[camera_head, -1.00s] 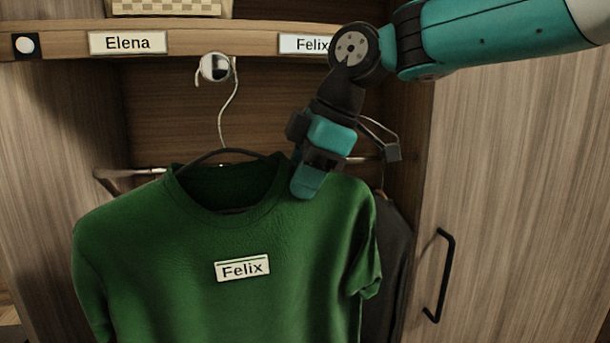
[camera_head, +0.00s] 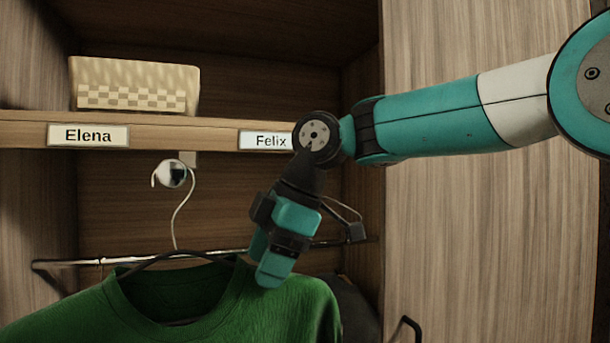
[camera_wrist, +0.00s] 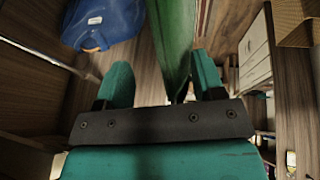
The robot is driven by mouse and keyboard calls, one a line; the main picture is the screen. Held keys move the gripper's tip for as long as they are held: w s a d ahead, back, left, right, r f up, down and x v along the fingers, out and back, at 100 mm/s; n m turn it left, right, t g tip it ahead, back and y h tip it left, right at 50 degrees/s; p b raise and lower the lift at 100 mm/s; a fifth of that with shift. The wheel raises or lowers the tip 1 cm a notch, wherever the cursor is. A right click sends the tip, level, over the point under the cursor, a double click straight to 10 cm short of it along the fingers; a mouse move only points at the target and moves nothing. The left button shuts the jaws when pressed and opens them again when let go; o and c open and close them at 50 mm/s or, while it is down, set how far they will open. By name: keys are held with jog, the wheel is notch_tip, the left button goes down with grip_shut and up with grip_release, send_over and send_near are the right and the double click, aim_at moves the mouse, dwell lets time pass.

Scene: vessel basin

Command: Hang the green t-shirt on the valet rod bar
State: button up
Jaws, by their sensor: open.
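The green t-shirt (camera_head: 240,311) is on a dark hanger (camera_head: 160,259), its lower part cut off by the frame. The hanger's wire hook rises to the round chrome end of the valet rod (camera_head: 172,174) and appears to loop over it. Whether the hook bears on the rod I cannot tell. My gripper (camera_head: 268,278) is at the shirt's right shoulder, beside the collar. In the wrist view my fingers (camera_wrist: 163,82) are apart, with green cloth (camera_wrist: 175,38) between them, nearer the right finger. Whether they touch the cloth is unclear.
A shelf edge with labels Elena (camera_head: 88,135) and Felix (camera_head: 266,141) runs above, with a woven basket (camera_head: 135,86) on it. A rail (camera_head: 75,263) crosses behind the shirt. A blue item (camera_wrist: 105,22) shows in the wrist view. A cabinet panel (camera_head: 480,240) stands right.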

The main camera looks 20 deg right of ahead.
jog(key=p+v, duration=0.7)
jog(key=v, duration=0.8)
jog(key=s+a+f+m+g+y+b, duration=0.1)
jog(key=s+a+f+m, duration=0.25)
jog(key=f, duration=0.25)
jog(key=s+a+f+m+g+b, duration=0.1)
jog(key=s+a+f+m, duration=0.1)
jog(key=s+f, duration=0.25)
jog(key=s+d+f+m+b, duration=0.1)
jog(key=s+f+m, duration=0.1)
jog(key=s+f, duration=0.3)
jog(key=s+d+f+m+h+b, duration=0.1)
jog(key=s+f+m, duration=0.2)
jog(key=f, duration=0.8)
jog(key=shift+s, duration=1)
jog(key=shift+a, duration=0.1)
